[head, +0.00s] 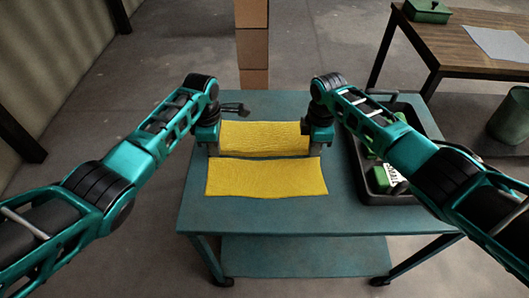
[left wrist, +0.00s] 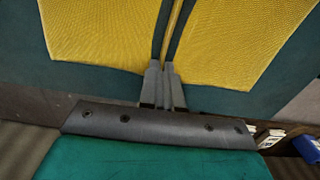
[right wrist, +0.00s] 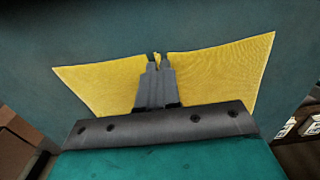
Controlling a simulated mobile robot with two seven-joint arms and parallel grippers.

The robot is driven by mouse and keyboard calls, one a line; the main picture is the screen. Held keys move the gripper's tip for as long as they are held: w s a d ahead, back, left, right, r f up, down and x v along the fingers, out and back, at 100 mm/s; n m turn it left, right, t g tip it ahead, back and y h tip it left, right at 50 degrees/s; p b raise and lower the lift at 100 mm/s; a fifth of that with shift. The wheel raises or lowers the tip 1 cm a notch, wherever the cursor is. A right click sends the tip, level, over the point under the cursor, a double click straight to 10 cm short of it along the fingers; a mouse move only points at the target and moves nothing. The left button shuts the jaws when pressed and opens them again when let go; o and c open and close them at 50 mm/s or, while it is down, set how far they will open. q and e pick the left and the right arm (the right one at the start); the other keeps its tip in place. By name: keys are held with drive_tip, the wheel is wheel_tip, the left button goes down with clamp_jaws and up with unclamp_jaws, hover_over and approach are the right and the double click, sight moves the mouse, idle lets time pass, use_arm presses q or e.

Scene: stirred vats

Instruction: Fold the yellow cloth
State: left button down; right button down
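The yellow cloth (head: 267,178) is on the teal table (head: 260,215). Its near part lies flat, and its far part (head: 265,137) stretches between my grippers and looks lifted. A narrow dark strip shows between the two parts. My left gripper (head: 214,152) is at the cloth's left side, its fingers close together on a thin yellow edge in the left wrist view (left wrist: 167,66). My right gripper (head: 317,152) is at the right side. In the right wrist view (right wrist: 156,60) its fingers are also close together, with yellow cloth between them. The pinched corners are mostly hidden by the fingers.
A black tray (head: 377,199) holding green items and a white labelled item stands on the table's right side, under my right arm. A small dark object (head: 232,108) lies at the back left. Cardboard boxes (head: 252,47) stand behind. The table's front strip is clear.

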use_arm(q)
drive_tip(key=shift+r, duration=0.1)
use_arm(e)
drive_tip(key=shift+r, duration=0.15)
